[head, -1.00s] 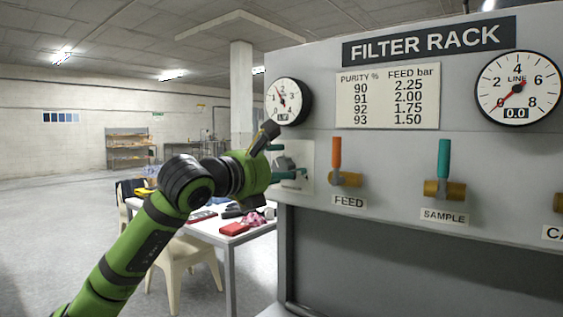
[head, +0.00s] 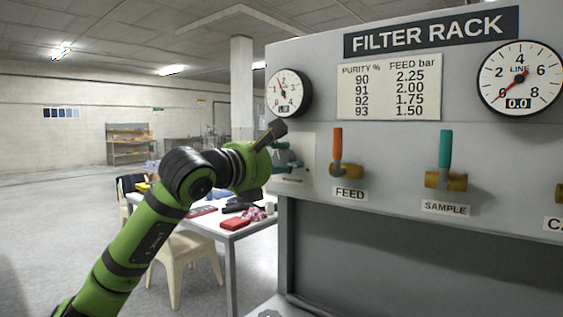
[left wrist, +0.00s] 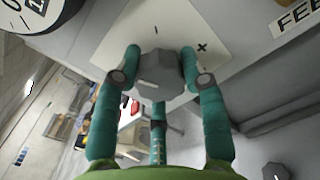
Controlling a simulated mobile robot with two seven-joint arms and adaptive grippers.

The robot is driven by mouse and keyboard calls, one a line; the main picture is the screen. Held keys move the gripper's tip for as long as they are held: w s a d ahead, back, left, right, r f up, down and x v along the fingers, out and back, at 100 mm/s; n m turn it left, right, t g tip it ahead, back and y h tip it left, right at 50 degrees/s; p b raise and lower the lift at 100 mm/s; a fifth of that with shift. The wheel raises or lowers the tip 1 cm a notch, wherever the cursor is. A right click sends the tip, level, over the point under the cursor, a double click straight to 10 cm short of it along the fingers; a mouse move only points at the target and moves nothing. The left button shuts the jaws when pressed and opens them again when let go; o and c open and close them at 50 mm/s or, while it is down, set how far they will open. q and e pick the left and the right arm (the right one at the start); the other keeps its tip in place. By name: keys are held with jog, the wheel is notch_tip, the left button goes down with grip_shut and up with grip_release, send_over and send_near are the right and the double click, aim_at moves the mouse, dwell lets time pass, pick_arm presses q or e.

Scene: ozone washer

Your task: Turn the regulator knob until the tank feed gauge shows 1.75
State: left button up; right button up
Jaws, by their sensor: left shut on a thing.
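The regulator knob (left wrist: 160,71) is a grey faceted knob in front of a pale plate (left wrist: 222,40) with a plus mark and a short line mark. My left gripper (left wrist: 160,65), with teal fingers, is shut around the knob, one finger on each side. The tank feed gauge (head: 287,93) is the left dial, just above the gripper. Its red needle points up and left; its small readout is not legible. My right gripper is not in view.
The chart (head: 388,86) lists purity 92 beside 1.75 bar. The line gauge (head: 520,78) reads 0.0. A cluttered table (head: 225,232) stands behind my arm.

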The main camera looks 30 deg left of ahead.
pick_arm(q)
jog(key=shift+r, duration=0.2)
jog(key=o, duration=1.2)
jog(key=shift+c, duration=0.2)
jog(key=shift+d, duration=0.1)
jog(key=shift+f, duration=0.1)
jog(key=shift+s, duration=0.1)
jog(key=s, duration=1.1)
jog(key=shift+s+a, duration=0.4)
jog(key=shift+a, duration=0.05)
